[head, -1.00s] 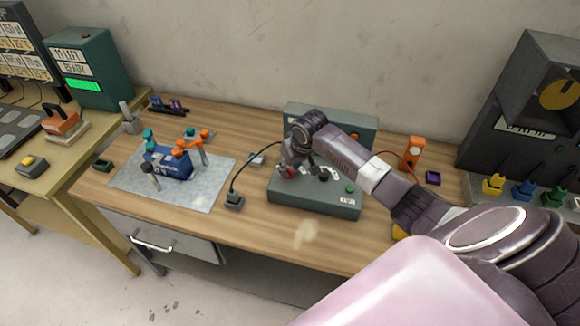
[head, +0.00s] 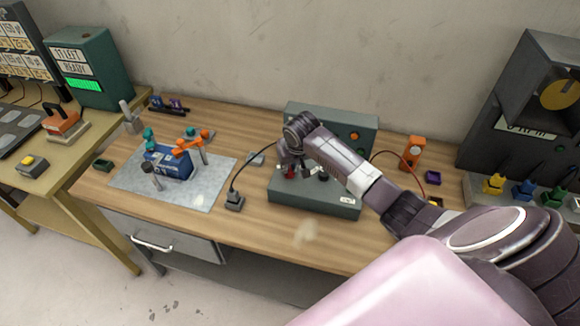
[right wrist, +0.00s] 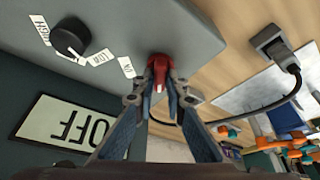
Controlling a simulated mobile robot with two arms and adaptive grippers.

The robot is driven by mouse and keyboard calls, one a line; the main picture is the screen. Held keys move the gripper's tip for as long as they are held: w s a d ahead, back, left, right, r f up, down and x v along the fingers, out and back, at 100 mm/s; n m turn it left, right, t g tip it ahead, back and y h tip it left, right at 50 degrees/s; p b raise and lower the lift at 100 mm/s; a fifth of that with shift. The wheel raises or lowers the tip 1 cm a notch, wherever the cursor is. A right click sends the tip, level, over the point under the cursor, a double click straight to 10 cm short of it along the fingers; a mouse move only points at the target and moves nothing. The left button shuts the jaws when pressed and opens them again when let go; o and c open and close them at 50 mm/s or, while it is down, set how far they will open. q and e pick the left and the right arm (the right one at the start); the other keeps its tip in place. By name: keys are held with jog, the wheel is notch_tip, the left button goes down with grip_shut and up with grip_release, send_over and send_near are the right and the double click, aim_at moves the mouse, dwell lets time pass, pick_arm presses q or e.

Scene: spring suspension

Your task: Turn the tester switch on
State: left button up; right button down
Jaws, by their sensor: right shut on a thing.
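The tester is a grey-green unit with a low sloped front (head: 310,203) and an upright back panel (head: 340,118) on the wooden bench. Its small red switch (head: 289,172) sits on the left of the front part. My right gripper (head: 287,163) is over this spot in the head view. In the right wrist view my right gripper (right wrist: 160,90) is shut on the red switch (right wrist: 160,68), one finger on each side. The tester's display (right wrist: 72,128) reads OFF, upside down in that view. My left gripper is not in view.
A black knob (right wrist: 70,38) is near the switch. A black plug (head: 234,200) with a cable stands left of the tester. A blue part with orange and teal pieces (head: 172,163) lies on a grey mat (head: 210,190). An orange device (head: 413,152) stands to the right.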

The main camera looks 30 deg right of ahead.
jog(key=m, duration=0.2)
jog(key=m+g+h, duration=0.1)
jog(key=m, duration=0.1)
jog(key=shift+w+a+m, duration=0.1)
jog(key=shift+a+m, duration=0.1)
jog(key=shift+m, duration=0.1)
jog(key=m, duration=0.2)
jog(key=m+g+h, duration=0.1)
jog(key=m, duration=0.1)
jog(key=shift+a+m+h, duration=0.1)
jog(key=shift+m+h, duration=0.2)
jog(key=m+g+b, duration=0.1)
jog(key=m, duration=0.1)
jog(key=shift+w+f+m, duration=0.1)
jog(key=shift+m, duration=0.2)
jog(key=shift+m+g+b, duration=0.9)
jog(key=shift+m+b, duration=0.05)
jog(key=shift+m, duration=0.85)
